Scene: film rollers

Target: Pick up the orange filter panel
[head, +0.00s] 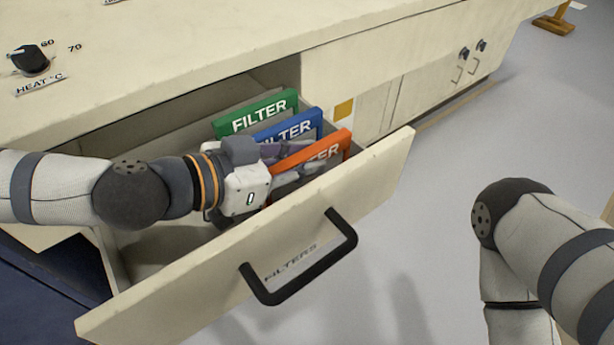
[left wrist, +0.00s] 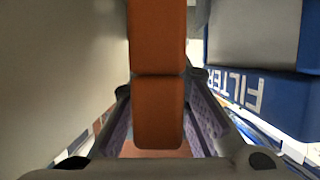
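The orange filter panel (head: 331,151) stands at the front of a row of filters in the open drawer (head: 224,272). In the left wrist view the panel (left wrist: 158,112) shows as an orange bar running between my fingers. My left gripper (head: 300,158) reaches into the drawer, one finger on each side of the panel. In the left wrist view the tips lie very close to both sides of the panel, and I cannot tell whether they press on it. My right gripper is out of view.
A blue filter panel (head: 298,127) and a green one (head: 259,115) stand behind the orange one. The drawer front with its black handle (head: 302,275) lies close below my left gripper. The cream counter (head: 180,55) overhangs the drawer's rear. Open floor (head: 440,150) lies to the right.

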